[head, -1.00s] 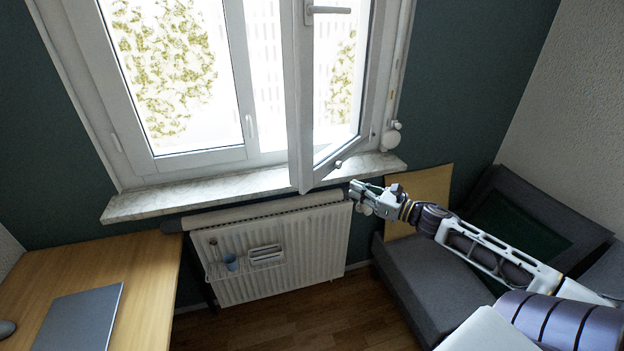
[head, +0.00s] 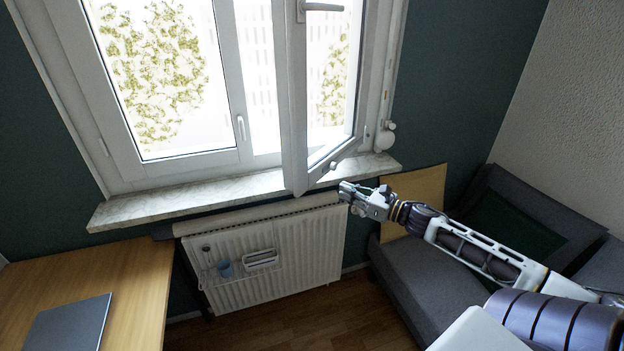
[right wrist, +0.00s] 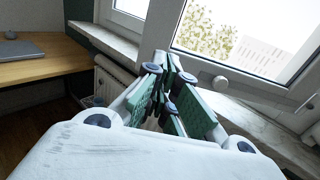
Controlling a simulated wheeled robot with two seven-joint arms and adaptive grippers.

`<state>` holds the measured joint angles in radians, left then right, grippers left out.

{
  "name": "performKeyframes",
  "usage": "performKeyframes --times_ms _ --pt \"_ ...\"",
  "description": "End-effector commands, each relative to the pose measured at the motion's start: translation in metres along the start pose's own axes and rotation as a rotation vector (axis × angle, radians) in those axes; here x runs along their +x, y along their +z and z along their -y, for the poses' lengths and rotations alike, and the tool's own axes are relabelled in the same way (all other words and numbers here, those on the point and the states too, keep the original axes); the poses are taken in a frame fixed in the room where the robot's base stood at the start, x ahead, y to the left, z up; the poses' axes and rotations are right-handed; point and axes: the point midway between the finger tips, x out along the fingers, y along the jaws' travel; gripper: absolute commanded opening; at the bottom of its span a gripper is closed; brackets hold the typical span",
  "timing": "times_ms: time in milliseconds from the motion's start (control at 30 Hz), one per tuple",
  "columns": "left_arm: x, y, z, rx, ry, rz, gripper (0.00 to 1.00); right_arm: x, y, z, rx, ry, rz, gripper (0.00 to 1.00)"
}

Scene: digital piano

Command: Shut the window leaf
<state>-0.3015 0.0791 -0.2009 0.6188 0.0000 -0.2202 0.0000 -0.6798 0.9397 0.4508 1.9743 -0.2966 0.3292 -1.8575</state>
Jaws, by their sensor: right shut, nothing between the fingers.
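The white-framed window leaf (head: 294,110) stands open in the head view, swung inward over the marble sill, its free edge toward me. A grey handle (head: 322,6) is at the top of the view on that edge. My right gripper (head: 346,190) is just right of the leaf's lower corner and slightly below it, with a small gap between them. In the right wrist view the gripper (right wrist: 168,65) is shut and empty, and the leaf's lower frame (right wrist: 225,72) lies beyond its fingers. My left gripper is not in view.
The marble sill (head: 170,203) runs under the window, above a white radiator (head: 290,268) with a small rack. A wooden desk (head: 130,285) with a closed laptop (head: 68,325) is at left. A grey sofa (head: 415,285) and a tan board (head: 425,190) are at right.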

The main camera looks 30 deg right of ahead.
Motion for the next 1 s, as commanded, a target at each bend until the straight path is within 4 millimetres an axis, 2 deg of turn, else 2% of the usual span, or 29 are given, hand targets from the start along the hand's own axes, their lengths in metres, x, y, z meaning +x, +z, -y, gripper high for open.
performKeyframes --times_ms 1000 --pt "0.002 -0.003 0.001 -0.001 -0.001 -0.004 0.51 0.054 0.000 0.001 0.000 -0.001 0.001 0.00"
